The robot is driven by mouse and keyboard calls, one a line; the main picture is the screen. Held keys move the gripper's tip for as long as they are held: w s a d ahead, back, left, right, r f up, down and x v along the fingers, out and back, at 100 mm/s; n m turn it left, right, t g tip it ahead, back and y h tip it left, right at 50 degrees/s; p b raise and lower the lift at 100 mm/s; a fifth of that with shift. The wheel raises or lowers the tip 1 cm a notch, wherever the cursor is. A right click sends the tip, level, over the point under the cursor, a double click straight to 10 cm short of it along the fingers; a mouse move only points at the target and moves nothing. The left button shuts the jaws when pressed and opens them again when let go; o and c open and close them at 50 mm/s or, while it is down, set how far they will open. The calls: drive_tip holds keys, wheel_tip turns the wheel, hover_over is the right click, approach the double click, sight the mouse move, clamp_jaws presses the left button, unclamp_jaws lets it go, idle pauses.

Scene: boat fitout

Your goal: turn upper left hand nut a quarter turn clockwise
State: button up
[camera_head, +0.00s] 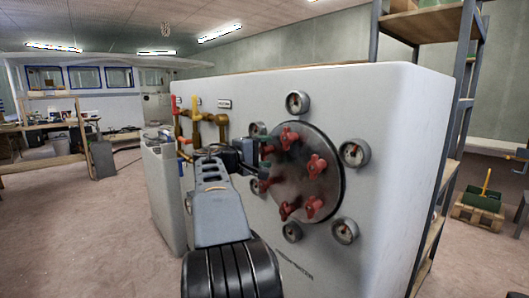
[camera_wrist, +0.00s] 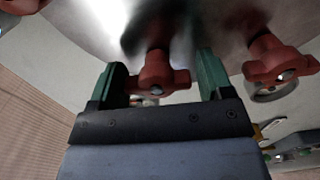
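The hand nuts are red, winged knobs on a round steel hatch (camera_head: 305,150) in the white panel. The upper left hand nut (camera_head: 266,150) is mostly hidden behind my gripper (camera_head: 263,155) in the head view. In the wrist view a red nut (camera_wrist: 156,73) sits between the two green fingers of my gripper (camera_wrist: 163,75). The fingers are apart, one on each side of it. There is a gap between the nut and the right finger. The left finger is close to a wing; I cannot tell whether it touches.
Other red nuts, including the top one (camera_head: 289,138) and the right one (camera_head: 317,167), ring the hatch. A neighbouring nut (camera_wrist: 278,60) is right of my gripper in the wrist view. Gauges (camera_head: 354,153) surround the hatch. Brass valves (camera_head: 207,118) stick out at the left.

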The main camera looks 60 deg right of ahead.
drive_tip(key=shift+o, duration=1.4)
drive_tip(key=shift+r, duration=0.1)
drive_tip(key=p+v, duration=0.1)
drive_tip(key=v, duration=1.2)
drive_tip(key=shift+a, duration=0.4)
drive_tip(key=shift+w+p, duration=0.1)
drive_tip(key=shift+p, duration=0.2)
drive_tip(key=s+a+f+n+t+y+p, duration=0.2)
drive_tip(key=a+t+y+p, duration=0.2)
drive_tip(key=a+y+p, duration=0.4)
drive_tip(key=s+a+f+n+t+y+p, duration=0.2)
drive_tip(key=a+t+y+p, duration=0.3)
drive_tip(key=a+p, duration=1.1)
drive_tip(key=a+y, duration=0.3)
drive_tip(key=a, duration=0.3)
drive_tip(key=shift+s+f+y+p, duration=0.25)
drive_tip(key=shift+s+y+p, duration=0.1)
drive_tip(key=shift+s+y, duration=0.05)
drive_tip(key=shift+a, duration=0.1)
